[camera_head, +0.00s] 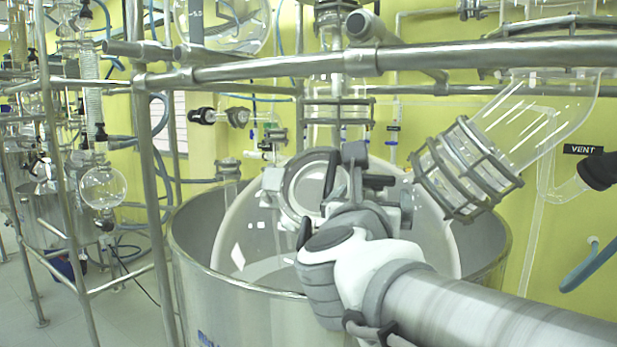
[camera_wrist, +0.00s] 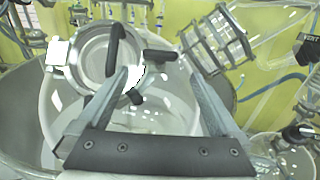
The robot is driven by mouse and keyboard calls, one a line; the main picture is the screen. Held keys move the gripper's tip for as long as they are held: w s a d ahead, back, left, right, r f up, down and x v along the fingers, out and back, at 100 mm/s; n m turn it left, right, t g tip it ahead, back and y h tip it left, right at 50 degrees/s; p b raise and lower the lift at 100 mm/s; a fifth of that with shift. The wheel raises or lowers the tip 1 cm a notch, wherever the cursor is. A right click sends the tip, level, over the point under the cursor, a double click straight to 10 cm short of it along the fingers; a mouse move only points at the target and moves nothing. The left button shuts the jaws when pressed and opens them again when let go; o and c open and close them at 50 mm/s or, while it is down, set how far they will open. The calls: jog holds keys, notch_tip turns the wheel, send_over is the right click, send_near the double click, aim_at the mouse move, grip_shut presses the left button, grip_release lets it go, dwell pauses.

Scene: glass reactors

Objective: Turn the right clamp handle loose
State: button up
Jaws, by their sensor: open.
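A round glass port (camera_head: 307,187) with a metal ring sits on top of the large glass vessel (camera_head: 235,235). It also shows in the wrist view (camera_wrist: 88,57). On its right side, a black clamp handle (camera_head: 378,182) points right, roughly level. In the wrist view this handle (camera_wrist: 161,55) appears between and just above my fingertips, with no visible contact. A second, upright black handle (camera_wrist: 117,45) stands to its left. My gripper (camera_wrist: 158,75) is open and empty, its fingers spread over the vessel. In the head view my wrist largely hides the fingers.
A steel tub (camera_head: 245,310) surrounds the vessel. A horizontal steel rail (camera_head: 440,58) crosses above. A caged glass neck (camera_head: 467,168) slants close on the right. Another glass setup (camera_head: 103,187) stands at left.

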aim_at(377, 182)
jog(key=p+x, duration=0.1)
jog(key=x, duration=0.9)
jog(key=shift+c, duration=0.3)
jog(key=c, duration=1)
jog(key=shift+f, duration=0.1)
